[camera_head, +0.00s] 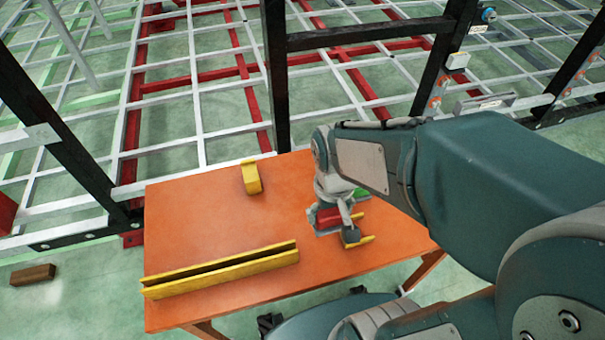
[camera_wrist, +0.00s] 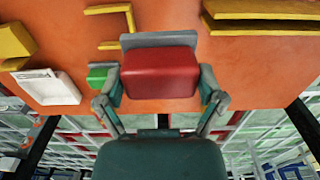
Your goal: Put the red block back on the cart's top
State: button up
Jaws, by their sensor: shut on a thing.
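The red block (camera_head: 327,217) is between the fingers of my gripper (camera_head: 338,215), at the right part of the orange cart top (camera_head: 210,225). In the wrist view the red block (camera_wrist: 160,75) fills the space between both fingers, one on each side. A grey piece (camera_wrist: 158,39) shows right behind the block in that view. My gripper is shut on the block. The head view shows the block over or on the cart top; I cannot tell whether it touches the surface. My arm hides part of the cart's right side.
A yellow bracket (camera_head: 251,177) stands at the back and a long yellow channel (camera_head: 220,270) lies along the front. A green block (camera_head: 361,194) and another yellow bracket (camera_head: 366,240) are close to my gripper. A white box (camera_wrist: 45,87) shows in the wrist view. The cart's left-middle is clear.

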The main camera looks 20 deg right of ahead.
jog(key=w+f, duration=0.2)
jog(key=w, duration=0.1)
jog(key=w+f, duration=0.3)
jog(key=w, duration=0.1)
jog(key=w+f, duration=0.3)
jog(key=w, duration=0.1)
jog(key=f, duration=0.1)
jog(key=w+f, duration=0.1)
jog(key=f, duration=0.1)
jog(key=shift+f, duration=0.3)
jog(key=shift+f, duration=0.35)
jog(key=o, duration=1)
jog(key=shift+c, duration=0.2)
